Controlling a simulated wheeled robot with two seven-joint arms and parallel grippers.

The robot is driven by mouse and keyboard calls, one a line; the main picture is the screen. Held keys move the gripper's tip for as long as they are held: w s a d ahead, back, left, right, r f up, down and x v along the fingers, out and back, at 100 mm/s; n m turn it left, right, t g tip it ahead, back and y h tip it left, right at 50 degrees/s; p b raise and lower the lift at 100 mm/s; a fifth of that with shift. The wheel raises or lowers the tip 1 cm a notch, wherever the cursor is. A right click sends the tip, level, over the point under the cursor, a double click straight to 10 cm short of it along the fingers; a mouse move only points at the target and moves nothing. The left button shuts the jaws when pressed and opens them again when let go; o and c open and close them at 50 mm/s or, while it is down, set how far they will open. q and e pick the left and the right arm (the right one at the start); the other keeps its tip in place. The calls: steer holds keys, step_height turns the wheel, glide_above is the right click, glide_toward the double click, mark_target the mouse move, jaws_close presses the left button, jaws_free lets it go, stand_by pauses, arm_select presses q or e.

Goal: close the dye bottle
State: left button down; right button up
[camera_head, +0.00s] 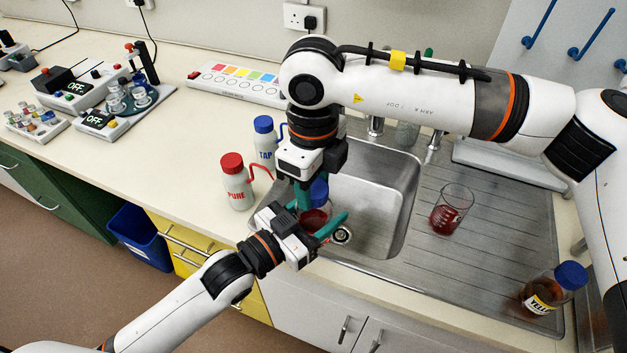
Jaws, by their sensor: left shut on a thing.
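A bottle with red liquid (313,222) is held over the near left part of the sink. My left gripper (327,228), with teal fingers, is shut on it from the left. A blue cap (319,192) shows right above the bottle; whether it sits on the neck or is apart from it I cannot tell. My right gripper (308,196) points down from above, one teal finger beside the cap. Its other finger is mostly hidden, so its grip on the cap is unclear.
A red-capped PURE wash bottle (236,186) and a blue-capped TAP bottle (264,143) stand left of the sink (385,200). A beaker with red liquid (450,212) and a blue-capped yellow-labelled bottle (552,290) stand on the drainboard (490,260).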

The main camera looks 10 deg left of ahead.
steer(key=o, duration=0.4)
step_height(320, 180, up, 12)
stand_by(0.5)
stand_by(0.4)
